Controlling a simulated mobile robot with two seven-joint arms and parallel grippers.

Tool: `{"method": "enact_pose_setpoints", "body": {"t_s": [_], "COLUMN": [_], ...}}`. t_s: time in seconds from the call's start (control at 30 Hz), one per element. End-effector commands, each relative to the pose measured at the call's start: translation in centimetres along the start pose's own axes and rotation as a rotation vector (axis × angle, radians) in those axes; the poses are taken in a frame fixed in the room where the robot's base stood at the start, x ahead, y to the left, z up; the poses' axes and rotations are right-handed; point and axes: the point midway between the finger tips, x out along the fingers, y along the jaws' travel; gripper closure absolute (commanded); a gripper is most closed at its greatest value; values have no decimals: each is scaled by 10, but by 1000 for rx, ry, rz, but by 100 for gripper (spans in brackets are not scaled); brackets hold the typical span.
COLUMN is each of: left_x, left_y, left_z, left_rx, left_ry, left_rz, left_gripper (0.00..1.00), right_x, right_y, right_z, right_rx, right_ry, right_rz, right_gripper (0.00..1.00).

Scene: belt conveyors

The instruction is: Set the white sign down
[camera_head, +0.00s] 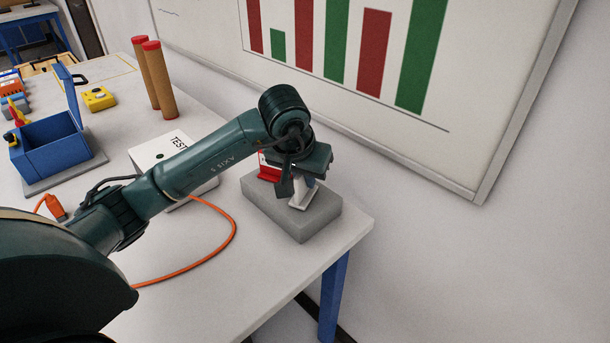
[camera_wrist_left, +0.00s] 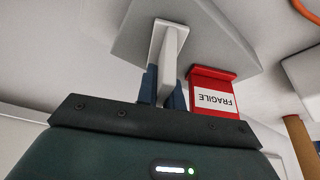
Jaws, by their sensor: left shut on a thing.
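The white sign (camera_head: 303,194) is in my left gripper (camera_head: 300,178), over the right part of a grey block near the table's right corner. In the left wrist view the white sign (camera_wrist_left: 169,52) is between the blue fingers of the left gripper (camera_wrist_left: 163,88), its flat base against or very near the grey block (camera_wrist_left: 130,42). I cannot tell if it touches. A red sign with a white FRAGILE label (camera_wrist_left: 213,98) stands beside it on the same block; it is partly hidden by the gripper in the head view (camera_head: 268,171). My right gripper is not in view.
The grey block (camera_head: 262,205) lies on the white table (camera_head: 255,262). A white TEST box (camera_head: 150,155), an orange cable (camera_head: 232,235), brown cylinders with red ends (camera_head: 158,85) and a blue open box (camera_head: 47,142) are to the left. A wall board (camera_head: 480,150) is behind.

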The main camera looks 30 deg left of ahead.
Motion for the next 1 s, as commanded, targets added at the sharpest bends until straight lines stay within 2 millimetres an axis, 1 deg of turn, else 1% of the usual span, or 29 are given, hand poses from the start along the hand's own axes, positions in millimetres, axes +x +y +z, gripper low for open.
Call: {"method": "enact_pose_setpoints", "body": {"t_s": [0.17, 0.2, 0.47, 0.67, 0.8, 0.87, 0.97, 1.0], "left_x": [3, 4, 2, 2, -4, -11, -30, -39], "left_y": [0, 0, 0, 0, 0, 0, 0, 0], "left_z": [1, 2, 1, 1, -1, -1, -2, -2], "left_rx": [0, 0, 0, 0, 0, 1, 2, 0], "left_ry": [0, 0, -1, -1, 1, 3, 6, 6], "left_rz": [0, 0, 0, 0, 1, 1, 0, 0], "left_gripper": [100, 91, 70, 70, 70, 70, 70, 70], "right_x": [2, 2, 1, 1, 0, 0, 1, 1], "right_y": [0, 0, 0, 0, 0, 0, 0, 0], "right_z": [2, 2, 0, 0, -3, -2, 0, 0], "right_rx": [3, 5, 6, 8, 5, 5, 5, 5], "right_ry": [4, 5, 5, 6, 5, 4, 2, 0], "right_rz": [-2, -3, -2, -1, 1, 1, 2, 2], "right_gripper": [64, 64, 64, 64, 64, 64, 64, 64]}}
